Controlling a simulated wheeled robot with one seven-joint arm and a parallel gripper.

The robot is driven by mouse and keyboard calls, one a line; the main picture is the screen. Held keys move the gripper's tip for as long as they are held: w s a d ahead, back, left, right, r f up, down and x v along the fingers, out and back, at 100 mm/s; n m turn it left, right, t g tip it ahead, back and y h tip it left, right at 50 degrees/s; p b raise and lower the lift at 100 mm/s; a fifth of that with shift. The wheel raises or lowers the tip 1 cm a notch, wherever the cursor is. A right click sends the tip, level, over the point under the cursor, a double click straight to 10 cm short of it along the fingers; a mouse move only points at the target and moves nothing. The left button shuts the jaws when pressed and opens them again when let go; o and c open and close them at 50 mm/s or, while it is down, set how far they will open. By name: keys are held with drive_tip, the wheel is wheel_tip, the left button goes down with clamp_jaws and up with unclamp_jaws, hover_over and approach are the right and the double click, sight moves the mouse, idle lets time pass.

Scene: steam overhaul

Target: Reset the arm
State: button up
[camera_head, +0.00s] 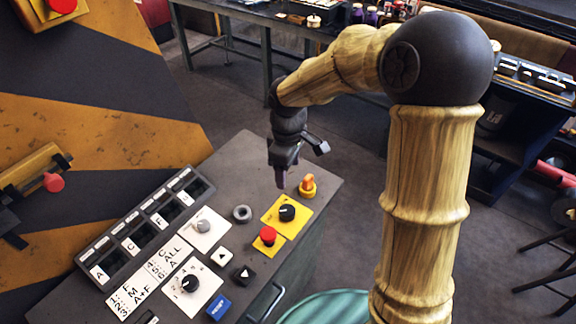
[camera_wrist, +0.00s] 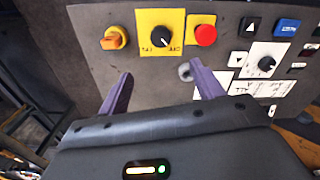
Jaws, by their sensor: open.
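My gripper (camera_head: 280,178) hangs at the far end of my arm, pointing down above the far right part of the grey control panel (camera_head: 250,165). In the wrist view its two purple fingers (camera_wrist: 163,78) are spread apart with nothing between them. Beyond them are a black knob (camera_wrist: 159,37) on a yellow plate, a red button (camera_wrist: 205,35) to its right and an orange switch (camera_wrist: 114,38) to its left. The head view also shows the black knob (camera_head: 287,213), the red button (camera_head: 267,235) and the orange switch (camera_head: 307,186). No contact is visible.
The panel also carries a dial on a white plate (camera_head: 192,284), a blue button (camera_head: 218,306), a grey ring (camera_head: 242,213) and a row of lettered windows. A black-and-orange striped machine (camera_head: 100,130) stands at left. A workbench (camera_head: 235,17) is behind. Floor shows between.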

drive_tip(key=s+d+m+t, duration=0.2)
drive_tip(key=s+d+m, duration=1)
drive_tip(key=d, duration=0.1)
drive_tip(key=shift+s+f+m+t, duration=0.2)
drive_tip(key=shift+m+t, duration=0.1)
drive_tip(key=shift+m, duration=0.1)
